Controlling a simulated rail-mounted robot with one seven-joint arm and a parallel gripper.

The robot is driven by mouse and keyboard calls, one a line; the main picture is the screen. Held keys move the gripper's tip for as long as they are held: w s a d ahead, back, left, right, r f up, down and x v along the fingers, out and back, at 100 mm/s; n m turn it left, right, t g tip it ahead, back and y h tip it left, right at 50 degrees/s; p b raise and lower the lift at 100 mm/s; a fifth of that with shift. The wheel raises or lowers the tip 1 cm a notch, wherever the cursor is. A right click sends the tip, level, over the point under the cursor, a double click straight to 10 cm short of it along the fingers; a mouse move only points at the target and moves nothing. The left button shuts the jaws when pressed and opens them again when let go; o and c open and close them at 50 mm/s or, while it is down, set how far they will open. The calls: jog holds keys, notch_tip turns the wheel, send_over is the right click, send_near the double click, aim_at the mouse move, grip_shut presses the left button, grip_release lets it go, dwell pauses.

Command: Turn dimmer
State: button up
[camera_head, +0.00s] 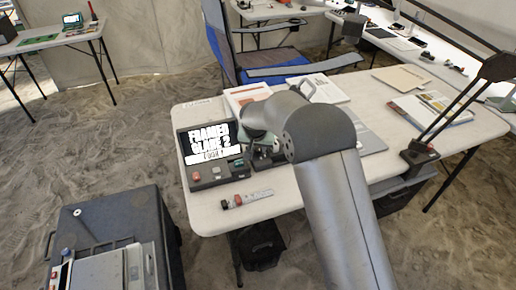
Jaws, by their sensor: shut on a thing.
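My gripper (264,153) points down at a small dark unit (261,166) on the white table, just right of a dark device with a lit screen (212,143). My gripper is shut on a part of that unit; my arm hides most of the grip, and the dimmer is not clearly seen. The device's front panel carries a red button (196,176) and a small green part (236,167). The screen shows large white lettering.
A small red-and-white item (247,199) lies near the front edge of the table (208,218). Books and papers (325,88) lie behind my gripper. A lamp base (419,153) stands right. A dark case (90,215) is at lower left.

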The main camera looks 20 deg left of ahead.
jog(key=n+y+b, duration=0.1)
jog(key=n, duration=0.2)
jog(key=shift+d, duration=0.2)
jog(key=n+y, duration=0.1)
jog(key=n, duration=0.1)
jog(key=n+g, duration=0.1)
jog(key=n, duration=0.2)
jog(key=shift+w+d+g+y, duration=0.1)
jog(key=shift+w+g+y, duration=0.1)
jog(key=shift+g+y, duration=0.15)
jog(key=n+g+y+p, duration=0.1)
jog(key=n, duration=0.3)
jog(key=shift+w, duration=0.1)
jog(key=shift+n+g, duration=0.75)
jog(key=shift+n, duration=1.15)
jog(key=shift+w, duration=0.1)
jog(key=o, duration=1)
